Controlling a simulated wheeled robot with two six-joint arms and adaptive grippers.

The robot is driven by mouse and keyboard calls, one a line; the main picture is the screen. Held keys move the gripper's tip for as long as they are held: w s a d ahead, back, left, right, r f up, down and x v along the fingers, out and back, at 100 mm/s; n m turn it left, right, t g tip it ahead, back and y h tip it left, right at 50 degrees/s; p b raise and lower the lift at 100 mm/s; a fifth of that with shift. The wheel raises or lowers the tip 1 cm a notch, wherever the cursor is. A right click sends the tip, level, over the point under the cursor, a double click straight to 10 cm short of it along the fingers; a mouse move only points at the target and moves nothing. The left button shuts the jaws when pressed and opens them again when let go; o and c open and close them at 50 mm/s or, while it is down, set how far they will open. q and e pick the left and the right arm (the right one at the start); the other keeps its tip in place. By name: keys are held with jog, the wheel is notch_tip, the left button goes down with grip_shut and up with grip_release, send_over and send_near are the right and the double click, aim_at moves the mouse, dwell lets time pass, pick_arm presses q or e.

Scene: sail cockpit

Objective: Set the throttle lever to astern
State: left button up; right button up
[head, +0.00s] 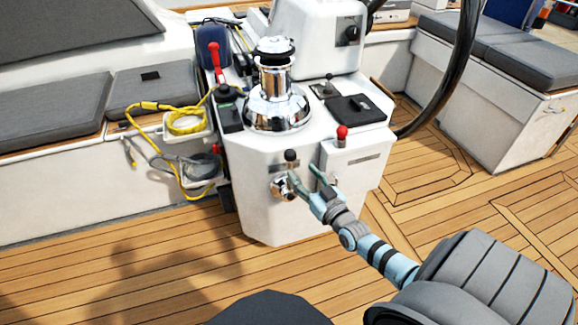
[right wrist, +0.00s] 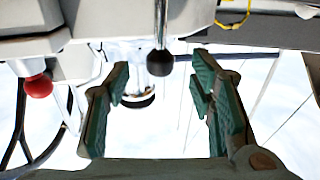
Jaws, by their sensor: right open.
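A short lever with a black ball knob (head: 291,156) stands on a chrome mount (head: 283,188) on the front face of the white console. It points roughly upright. A second lever with a red knob (head: 342,132) rises from a box to its right. Neither label can be read, so I cannot tell from lettering which is the throttle. My right gripper (head: 304,174) is open just in front of the black-knobbed lever. In the right wrist view the black knob (right wrist: 160,62) shows between the spread green-padded fingers, with gaps on both sides. My left gripper is not seen.
A chrome winch (head: 275,95) tops the white console (head: 260,215). A red-handled lever (head: 214,55) and yellow rope (head: 185,120) lie to its left. A dark steering wheel (head: 462,60) curves at the right. The teak deck (head: 120,260) in front is clear.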

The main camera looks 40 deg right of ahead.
aim_at(292, 162)
jog(key=w+b, duration=0.1)
jog(key=w, duration=0.1)
jog(key=w+b, duration=0.1)
jog(key=w, duration=0.2)
jog(key=w+d+b, duration=0.1)
jog(key=w+b, duration=0.1)
jog(key=shift+w+f, duration=0.2)
jog(key=shift+f, duration=0.15)
jog(key=shift+w+r, duration=0.2)
jog(key=shift+w, duration=0.15)
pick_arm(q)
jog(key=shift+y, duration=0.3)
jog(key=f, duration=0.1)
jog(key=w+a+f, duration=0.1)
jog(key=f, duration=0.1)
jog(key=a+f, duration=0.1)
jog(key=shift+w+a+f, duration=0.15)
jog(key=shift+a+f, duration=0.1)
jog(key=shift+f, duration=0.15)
pick_arm(e)
grip_shut()
